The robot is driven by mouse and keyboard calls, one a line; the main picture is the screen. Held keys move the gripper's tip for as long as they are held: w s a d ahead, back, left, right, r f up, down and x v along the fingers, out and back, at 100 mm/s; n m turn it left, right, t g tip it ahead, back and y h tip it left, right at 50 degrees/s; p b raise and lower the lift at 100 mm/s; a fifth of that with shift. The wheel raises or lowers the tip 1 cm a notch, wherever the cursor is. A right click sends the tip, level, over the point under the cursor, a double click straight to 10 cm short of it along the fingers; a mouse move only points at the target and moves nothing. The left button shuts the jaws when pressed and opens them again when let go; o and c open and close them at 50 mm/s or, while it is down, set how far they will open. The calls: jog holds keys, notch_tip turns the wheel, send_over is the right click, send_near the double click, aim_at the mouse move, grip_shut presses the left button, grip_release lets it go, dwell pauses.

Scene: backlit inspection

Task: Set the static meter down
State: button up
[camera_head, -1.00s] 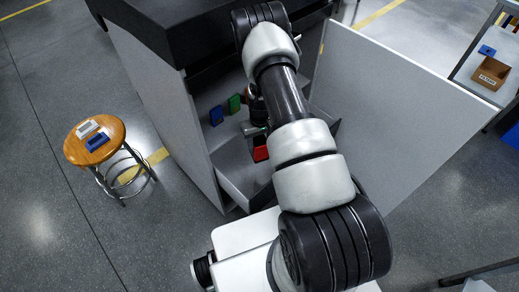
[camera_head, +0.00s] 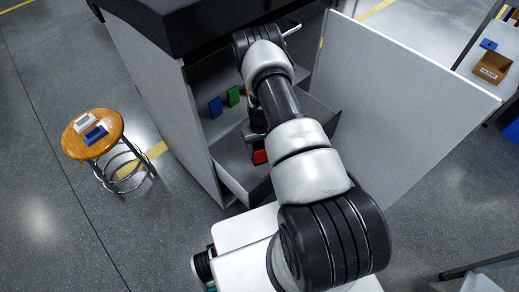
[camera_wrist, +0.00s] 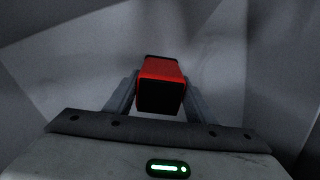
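A red block-shaped device with a dark end face, which I take to be the static meter (camera_wrist: 163,88), sits between the two fingers of my gripper (camera_wrist: 160,95) in the wrist view. The fingers lie against its sides, and my gripper looks shut on it. In the head view the red meter (camera_head: 260,157) shows low in the open drawer (camera_head: 232,172) of the grey cabinet (camera_head: 165,110), just below my gripper (camera_head: 258,143). My arm hides part of the drawer. I cannot tell whether the meter touches the drawer floor.
A blue item (camera_head: 215,107) and a green item (camera_head: 234,96) stand on the cabinet shelf behind the drawer. The open door (camera_head: 400,110) rises at right. A wooden stool (camera_head: 78,148) at left holds a white and a blue device. A cardboard box (camera_head: 491,67) stands far right.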

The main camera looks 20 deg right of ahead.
jog(key=o, duration=0.4)
jog(key=shift+c, duration=0.2)
jog(key=shift+r, duration=0.15)
notch_tip(320, 180, up, 12)
jog(key=shift+p, duration=1.05)
